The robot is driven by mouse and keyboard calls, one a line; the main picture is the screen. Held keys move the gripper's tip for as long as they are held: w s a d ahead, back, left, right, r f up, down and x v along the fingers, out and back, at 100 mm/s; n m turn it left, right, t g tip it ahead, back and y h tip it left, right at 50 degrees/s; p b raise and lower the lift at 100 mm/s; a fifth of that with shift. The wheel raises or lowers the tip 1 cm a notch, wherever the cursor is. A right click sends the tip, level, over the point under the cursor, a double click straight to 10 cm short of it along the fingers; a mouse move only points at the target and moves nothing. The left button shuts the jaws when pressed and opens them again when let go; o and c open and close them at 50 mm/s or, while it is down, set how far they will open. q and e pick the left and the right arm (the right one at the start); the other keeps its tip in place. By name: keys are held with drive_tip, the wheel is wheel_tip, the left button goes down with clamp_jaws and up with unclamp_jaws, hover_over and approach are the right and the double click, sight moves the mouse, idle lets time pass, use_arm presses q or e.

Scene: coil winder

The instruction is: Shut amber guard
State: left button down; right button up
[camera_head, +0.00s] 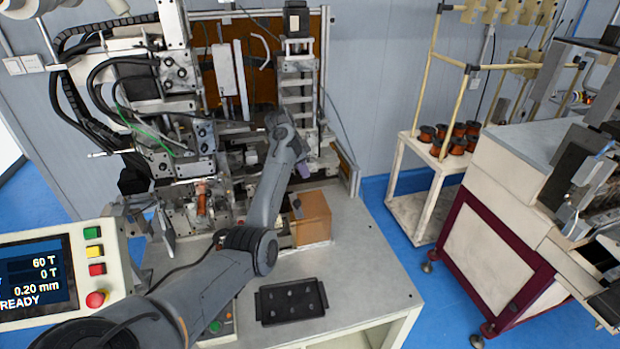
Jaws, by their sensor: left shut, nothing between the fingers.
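The amber guard's see-through orange-brown panel (262,82) stands upright in a metal frame behind the coil winder (185,140). Another amber strip shows nearly edge-on at the machine's right side (346,163). I cannot tell from this view how far the guard is swung. My left arm reaches up from the bottom left across the machine's front. My left gripper (303,170) is shut and empty at the machine's right side, above a tan box. It is small and partly hidden by my arm, and I cannot tell whether it touches the guard. My right gripper is not in view.
The tan box (312,218) and a black tray (291,301) are on the grey table (365,265). A control panel (62,270) reading READY stands at left. A cart with copper spools (441,141) and another machine (500,240) stand at right, beyond blue floor.

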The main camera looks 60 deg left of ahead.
use_arm(q)
drive_tip(key=p, duration=0.1)
hover_over(302, 208)
drive_tip(key=w, duration=0.4)
drive_tip(key=f, duration=0.8)
drive_tip(key=shift+s+d, duration=0.15)
drive_tip(key=shift+d, duration=0.05)
drive_tip(key=shift+s+a+f+p, duration=0.1)
drive_tip(key=shift+s+f+p, duration=0.05)
drive_tip(key=shift+s+p, duration=0.2)
drive_tip(key=shift+s+a+f+p, duration=0.1)
drive_tip(key=shift+s+f+p, duration=0.25)
drive_tip(key=shift+s, duration=0.4)
drive_tip(key=shift+s+f+p, duration=0.25)
drive_tip(key=shift+s+f, duration=0.05)
drive_tip(key=shift+s, duration=0.45)
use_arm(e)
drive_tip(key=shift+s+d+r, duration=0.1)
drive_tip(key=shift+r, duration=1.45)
